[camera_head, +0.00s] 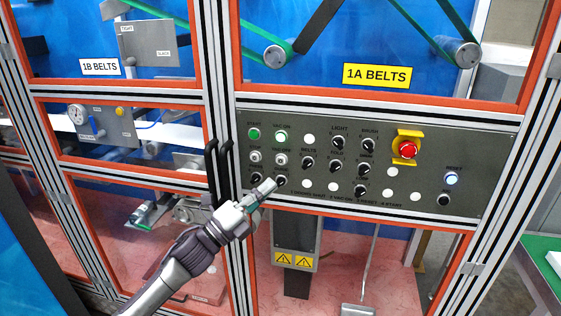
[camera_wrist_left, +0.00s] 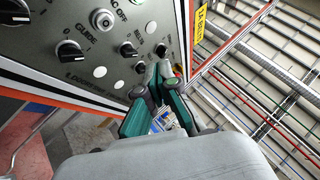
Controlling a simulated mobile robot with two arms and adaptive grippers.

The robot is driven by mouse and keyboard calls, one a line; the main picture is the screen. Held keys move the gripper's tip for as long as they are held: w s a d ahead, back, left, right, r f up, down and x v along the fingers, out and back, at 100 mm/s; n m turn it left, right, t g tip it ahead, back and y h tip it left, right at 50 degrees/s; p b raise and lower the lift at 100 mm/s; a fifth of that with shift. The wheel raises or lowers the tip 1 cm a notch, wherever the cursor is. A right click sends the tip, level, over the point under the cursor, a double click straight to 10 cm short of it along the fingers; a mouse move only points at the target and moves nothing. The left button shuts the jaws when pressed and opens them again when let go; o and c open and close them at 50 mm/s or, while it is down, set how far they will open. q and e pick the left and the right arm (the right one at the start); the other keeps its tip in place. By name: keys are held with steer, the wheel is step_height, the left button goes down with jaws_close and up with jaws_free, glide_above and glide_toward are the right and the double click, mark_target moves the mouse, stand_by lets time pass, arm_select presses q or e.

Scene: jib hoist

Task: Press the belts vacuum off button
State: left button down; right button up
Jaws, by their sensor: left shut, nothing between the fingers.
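The grey control panel (camera_head: 420,190) carries rows of labelled buttons and knobs. The vac off button (camera_head: 281,158) is a pale round button in the second column, under the green-lit vac on button (camera_head: 281,137). In the left wrist view the vac off button (camera_wrist_left: 102,19) shows at the top, beside its partly cut-off label. My left gripper (camera_head: 268,188) is shut and empty, its tip in front of the panel's lower left, below the vac off button. It partly overlaps the lower knobs. In the wrist view its fingertips (camera_wrist_left: 160,76) are together. My right gripper is out of view.
A black knob (camera_wrist_left: 70,50) lies just below the vac off button. Black door handles (camera_head: 217,170) stand left of the panel. A red emergency stop (camera_head: 407,149) on yellow sits to the right. Orange-edged frames surround the panel; a grey box (camera_head: 296,232) hangs below.

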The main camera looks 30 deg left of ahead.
mark_target(281, 160)
arm_select(q)
steer(key=shift+w+a+b, duration=0.35)
steer(key=shift+w+b, duration=0.05)
steer(key=shift+w, duration=1.05)
steer(key=shift+w+a+b, duration=0.35)
steer(key=shift+w+b, duration=0.1)
steer(key=shift+w, duration=0.95)
steer(key=shift+w+a+b, duration=0.35)
steer(key=shift+w+b, duration=0.05)
steer(key=shift+w, duration=1.05)
steer(key=shift+w+b, duration=0.3)
steer(key=shift+w, duration=0.1)
steer(key=shift+w+a+b, duration=0.2)
steer(key=shift+w+b, duration=0.1)
steer(key=shift+w, duration=0.1)
steer(key=shift+s, duration=0.1)
steer(key=shift+s+d, duration=0.2)
steer(key=shift+s, duration=0.55)
